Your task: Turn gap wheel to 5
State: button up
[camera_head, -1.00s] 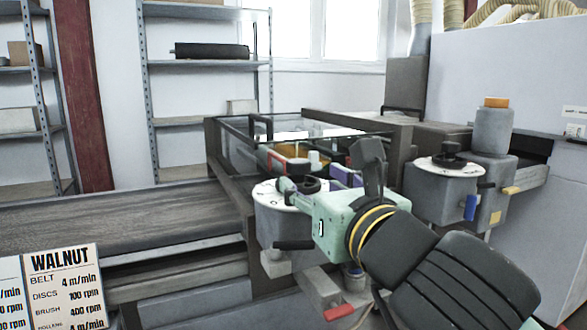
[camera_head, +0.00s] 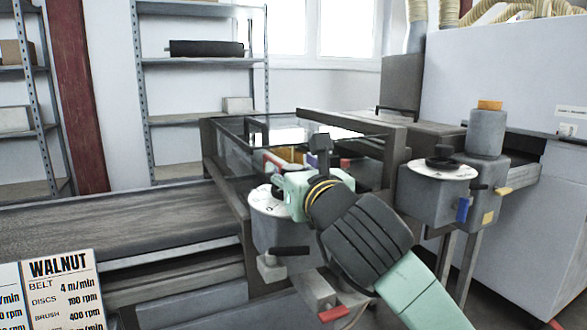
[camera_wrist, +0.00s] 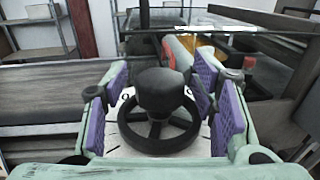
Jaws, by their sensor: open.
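A black handwheel (camera_wrist: 158,125) with a thick centre knob sits over a white dial plate (camera_wrist: 110,142) in the wrist view. A few dark marks show on the plate, but I cannot read the setting. My gripper (camera_wrist: 160,88) is open, with its purple pads on either side of the wheel and its knob; contact is not clear. In the head view my gripper (camera_head: 290,189) is over the near dial plate (camera_head: 262,205) on a grey housing (camera_head: 280,234), and hides the wheel. No label naming the wheel is readable.
A glass-sided frame (camera_head: 222,160) rises behind my gripper. The conveyor belt (camera_head: 120,225) lies left. A WALNUT card (camera_head: 62,292) reads belt 4 m/min.

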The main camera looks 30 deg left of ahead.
jog(key=shift+c, duration=0.5)
jog(key=c, duration=1.1)
